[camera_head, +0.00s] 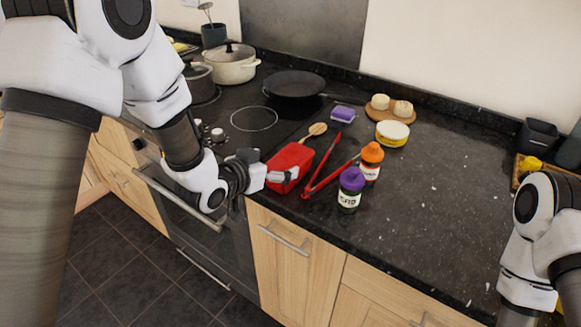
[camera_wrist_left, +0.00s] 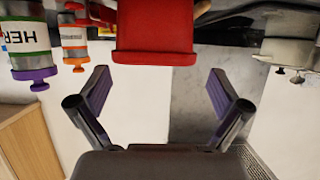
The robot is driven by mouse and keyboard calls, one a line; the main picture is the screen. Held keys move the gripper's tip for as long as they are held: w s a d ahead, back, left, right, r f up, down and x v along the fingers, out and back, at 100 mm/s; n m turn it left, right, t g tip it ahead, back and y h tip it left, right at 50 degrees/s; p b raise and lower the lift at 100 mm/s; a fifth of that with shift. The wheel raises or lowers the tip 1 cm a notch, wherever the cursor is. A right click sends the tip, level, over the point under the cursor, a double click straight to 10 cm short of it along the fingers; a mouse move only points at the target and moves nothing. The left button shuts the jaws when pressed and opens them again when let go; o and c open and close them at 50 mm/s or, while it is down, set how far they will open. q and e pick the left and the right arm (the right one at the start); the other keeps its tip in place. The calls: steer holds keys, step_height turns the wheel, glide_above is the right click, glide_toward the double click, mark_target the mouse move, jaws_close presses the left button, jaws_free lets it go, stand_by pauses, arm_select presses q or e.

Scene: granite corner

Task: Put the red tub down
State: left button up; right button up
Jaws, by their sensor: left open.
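The red tub (camera_head: 290,163) stands on the dark counter near its front edge, beside the hob. It also fills the top middle of the left wrist view (camera_wrist_left: 155,30), which shows the scene upside down. My left gripper (camera_head: 282,176) is at the near side of the tub. In the left wrist view its two fingers (camera_wrist_left: 158,92) are spread wide, with nothing between them and the tub just beyond the tips. Part of the tub is hidden by the gripper in the head view. My right arm is at the right edge; its gripper is out of view.
Red tongs (camera_head: 328,172) and a wooden spoon (camera_head: 315,130) are right beside the tub. Purple-capped (camera_head: 350,192) and orange-capped (camera_head: 370,162) jars stand to the right. A yellow tin (camera_head: 392,133) and a black pan (camera_head: 294,84) are behind.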

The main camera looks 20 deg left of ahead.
mark_target(288, 159)
arm_select(q)
steer(key=x, duration=0.3)
steer(key=p+x, duration=0.1)
steer(key=x, duration=0.1)
steer(key=shift+w+d+f, duration=0.1)
steer(key=shift+w+d, duration=0.1)
steer(key=shift+d, duration=0.25)
steer(key=shift+s+a, duration=0.15)
steer(key=c, duration=1.5)
